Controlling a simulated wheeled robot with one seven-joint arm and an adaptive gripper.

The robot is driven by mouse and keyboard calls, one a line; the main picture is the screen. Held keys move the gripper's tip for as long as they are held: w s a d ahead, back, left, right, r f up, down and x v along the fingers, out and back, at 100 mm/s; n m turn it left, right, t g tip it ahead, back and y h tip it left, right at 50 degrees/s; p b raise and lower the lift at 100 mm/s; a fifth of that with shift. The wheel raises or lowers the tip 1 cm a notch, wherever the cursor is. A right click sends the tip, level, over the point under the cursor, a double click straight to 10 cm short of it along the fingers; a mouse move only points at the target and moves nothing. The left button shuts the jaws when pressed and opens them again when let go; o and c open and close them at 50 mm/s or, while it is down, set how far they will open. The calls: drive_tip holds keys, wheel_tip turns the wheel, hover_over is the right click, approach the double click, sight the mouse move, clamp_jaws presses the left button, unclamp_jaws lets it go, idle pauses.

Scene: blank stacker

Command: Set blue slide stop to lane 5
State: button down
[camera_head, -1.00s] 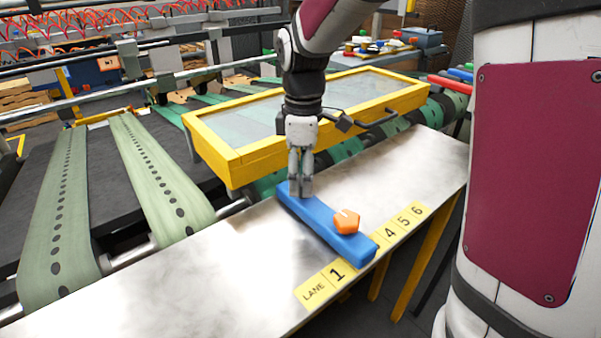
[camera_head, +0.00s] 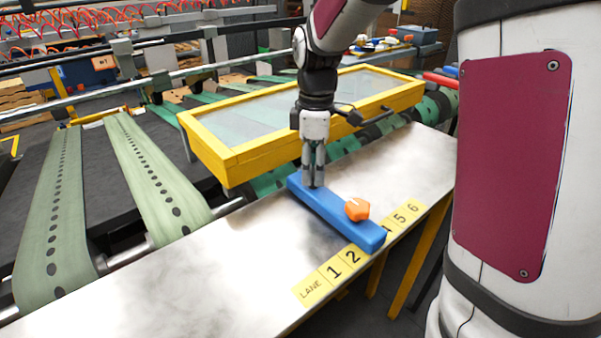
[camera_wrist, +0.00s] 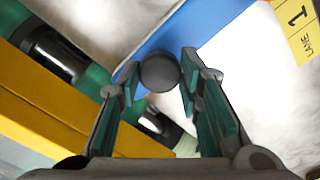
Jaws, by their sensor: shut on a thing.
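My gripper (camera_head: 313,184) points down at the bar's far end. In the wrist view its fingers are closed around a dark round knob (camera_wrist: 160,73) on the blue bar (camera_wrist: 178,38).
A yellow-framed clear panel (camera_head: 225,165) stands right behind the bar's far end, close to my gripper. Green perforated belts (camera_head: 155,180) run at the left.

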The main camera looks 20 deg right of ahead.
drive_tip(key=d, duration=0.2)
drive_tip(key=w+d, duration=0.1)
drive_tip(key=d, duration=0.1)
drive_tip(key=w+d, duration=0.1)
drive_tip(key=shift+d, duration=0.4)
drive_tip(key=c, duration=1.2)
unclamp_jaws()
drive_tip(key=shift+o, duration=0.2)
wheel_tip(320, 180, up, 12)
drive_tip(key=shift+s, duration=0.1)
